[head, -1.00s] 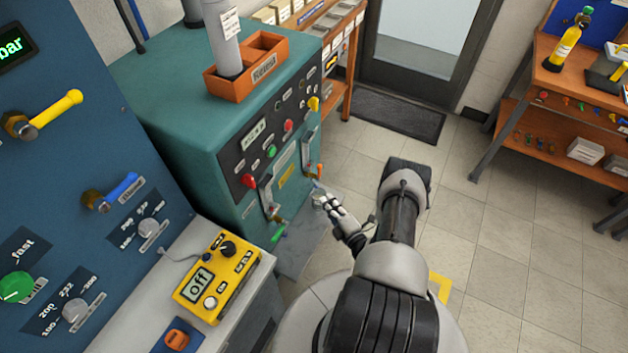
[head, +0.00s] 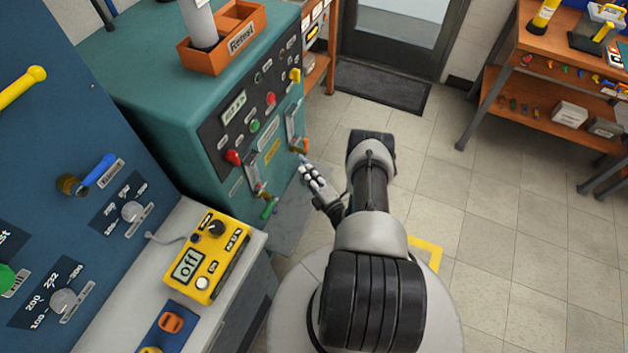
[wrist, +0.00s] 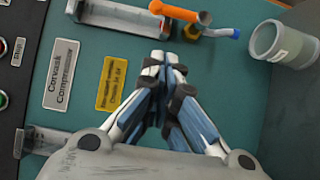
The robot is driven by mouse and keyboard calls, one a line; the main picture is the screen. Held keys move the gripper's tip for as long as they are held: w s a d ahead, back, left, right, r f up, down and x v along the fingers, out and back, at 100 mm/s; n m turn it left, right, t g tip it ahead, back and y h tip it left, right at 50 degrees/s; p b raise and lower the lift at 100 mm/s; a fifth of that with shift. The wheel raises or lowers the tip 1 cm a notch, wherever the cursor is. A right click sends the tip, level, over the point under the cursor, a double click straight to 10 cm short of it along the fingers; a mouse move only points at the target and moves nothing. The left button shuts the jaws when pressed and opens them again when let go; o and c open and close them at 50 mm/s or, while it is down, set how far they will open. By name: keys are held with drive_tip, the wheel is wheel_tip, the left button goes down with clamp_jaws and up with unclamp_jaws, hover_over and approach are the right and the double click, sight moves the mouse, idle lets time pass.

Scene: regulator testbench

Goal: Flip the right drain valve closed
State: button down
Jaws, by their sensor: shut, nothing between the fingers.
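The right drain valve has an orange lever (head: 302,149) and sits low on the front of the teal compressor cabinet (head: 150,110). In the wrist view its orange lever (wrist: 180,11) lies at the top, above a brass body (wrist: 192,32) with a blue-tipped outlet (wrist: 233,33). My gripper (head: 306,171) is just below this valve in the head view. In the wrist view my gripper (wrist: 160,58) has its fingertips together, empty, short of the valve and apart from the lever. The left drain valve, with a green handle (head: 269,208), is left of my gripper.
A grey cup (wrist: 283,42) is right of the valve in the wrist view. A yellow meter (head: 208,258) stands on the bench at left. An orange bin (head: 225,42) sits on the cabinet. Open tiled floor (head: 480,230) lies to the right.

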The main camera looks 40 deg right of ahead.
sight(306, 146)
drive_tip(key=w+d+b, duration=0.2)
drive_tip(key=w+d, duration=0.2)
drive_tip(key=w, duration=0.2)
drive_tip(key=shift+w+d+b, duration=0.15)
drive_tip(key=shift+w+b, duration=0.1)
drive_tip(key=shift+b, duration=0.1)
